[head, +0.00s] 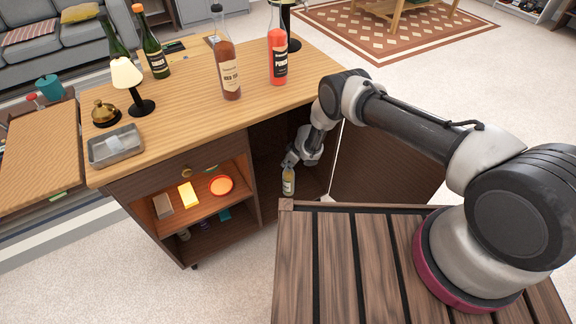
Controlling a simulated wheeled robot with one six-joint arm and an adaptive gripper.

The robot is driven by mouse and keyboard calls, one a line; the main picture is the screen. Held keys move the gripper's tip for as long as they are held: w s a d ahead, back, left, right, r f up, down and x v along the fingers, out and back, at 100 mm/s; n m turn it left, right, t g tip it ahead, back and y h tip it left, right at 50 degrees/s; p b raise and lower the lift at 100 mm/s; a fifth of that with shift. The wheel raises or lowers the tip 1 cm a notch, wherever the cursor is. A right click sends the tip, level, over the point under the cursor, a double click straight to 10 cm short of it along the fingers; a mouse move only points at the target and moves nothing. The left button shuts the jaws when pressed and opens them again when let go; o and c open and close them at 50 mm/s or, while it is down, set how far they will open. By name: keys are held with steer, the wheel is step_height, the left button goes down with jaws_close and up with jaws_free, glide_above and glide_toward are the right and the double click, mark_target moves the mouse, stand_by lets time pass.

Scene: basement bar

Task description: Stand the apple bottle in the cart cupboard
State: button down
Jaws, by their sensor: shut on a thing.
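A small bottle (288,183) with pale yellow contents and a light label hangs upright in my gripper (289,162). I take it for the apple bottle; its label is too small to read. My gripper is shut on its upper part, which the fingers partly hide. The bottle is at the open front of the cart cupboard (266,143), the dark compartment on the right side of the wooden cart (190,115). The cupboard's door (385,165) stands open to the right. I cannot tell whether the bottle touches the cupboard floor.
On the cart top stand a red bottle (278,50), a brownish-red bottle (228,62), green bottles (153,50), a lamp (127,75), a bell (104,112) and a metal tray (116,145). Open shelves (205,205) left of the cupboard hold small items.

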steer(key=shift+w+a+f, duration=0.1)
steer(key=shift+f, duration=0.45)
steer(key=shift+f, duration=0.15)
steer(key=c, duration=1.3)
jaws_free()
steer(key=shift+o, duration=0.2)
